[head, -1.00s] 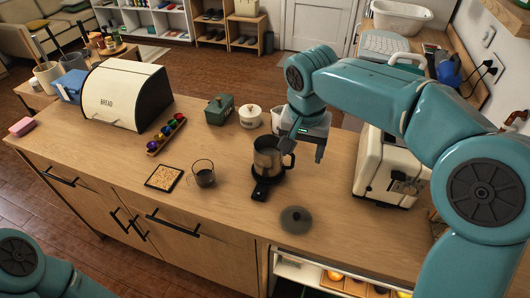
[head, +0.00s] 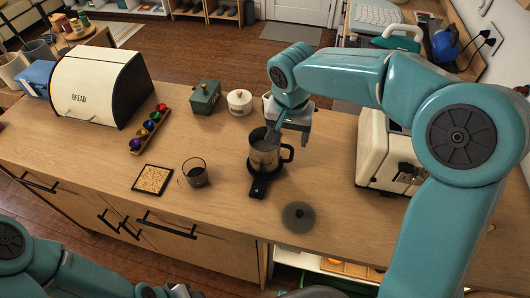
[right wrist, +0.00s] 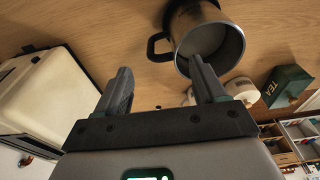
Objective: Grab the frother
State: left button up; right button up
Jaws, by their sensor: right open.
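The frother is a metal jug (head: 262,157) with a dark handle, standing upright on a black base (head: 258,188) on the wooden counter. In the right wrist view, the jug (right wrist: 190,25) shows its open mouth and its handle at the top. My right gripper (head: 289,138) is open and empty at the jug's handle side. In the wrist view the gripper (right wrist: 162,78) has one finger overlapping the jug's mouth and the other left of the handle. I cannot tell whether a finger touches.
A grey round lid (head: 298,217) lies in front of the base. A glass cup (head: 195,173) and a coaster (head: 153,180) are to the left. A cream toaster (head: 382,160) stands to the right. A green tin (head: 204,97) and a white pot (head: 240,102) stand behind.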

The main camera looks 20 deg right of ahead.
aim_at(286, 160)
notch_tip(286, 160, down, 3)
jog(key=shift+d+r, duration=0.15)
jog(key=f, duration=0.3)
jog(key=f+p, duration=0.1)
jog(key=f, duration=0.1)
jog(key=shift+w+d+f, duration=0.1)
jog(key=shift+w+d, duration=0.15)
jog(key=shift+w, duration=0.15)
jog(key=shift+a+f, duration=0.1)
jog(key=shift+f, duration=0.2)
jog(key=shift+s+a, duration=0.1)
jog(key=shift+s, duration=0.05)
jog(key=shift+w+f, duration=0.1)
jog(key=shift+w, duration=0.1)
jog(key=c, duration=1)
jog(key=shift+s, duration=0.1)
grip_shut()
